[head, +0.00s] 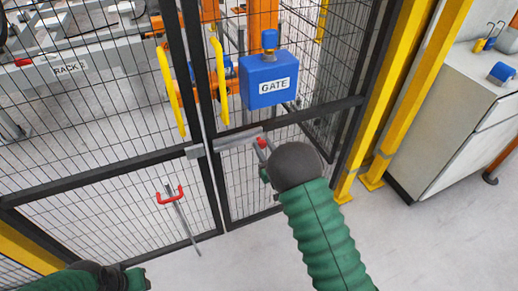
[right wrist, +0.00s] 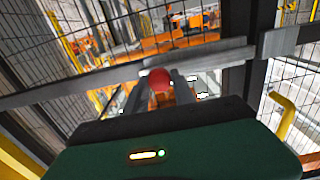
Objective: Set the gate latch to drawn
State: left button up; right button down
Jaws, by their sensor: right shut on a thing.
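The gate latch is a grey bar (head: 238,139) with a red knob (head: 261,143), mounted on the dark cross rail of the right gate panel below the blue GATE box. A grey block (head: 195,151) sits left of it on the other panel. My right gripper (head: 263,158) is at the knob, partly hidden by my wrist. In the right wrist view the red knob (right wrist: 159,79) sits between the fingers, which are shut on it. I cannot tell whether the bar's end enters the block. My left gripper (head: 137,279) is at the bottom left, apart from the gate; its jaws are unclear.
The blue GATE box (head: 267,80) hangs above the latch. Yellow handles (head: 221,82) flank the panel joint. A rod with a red handle (head: 170,195) is low on the left panel. Yellow posts (head: 412,95) and a grey cabinet (head: 455,120) stand to the right.

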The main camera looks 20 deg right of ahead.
jog(key=shift+d+f, duration=0.1)
jog(key=shift+d, duration=0.15)
jog(key=c, duration=1.3)
grip_release()
jog(key=shift+o, duration=1.1)
jog(key=shift+d, duration=0.15)
jog(key=s+p, duration=0.1)
jog(key=s, duration=1.6)
jog(key=shift+d, duration=0.25)
jog(key=shift+w+f, duration=0.1)
jog(key=shift+w, duration=0.05)
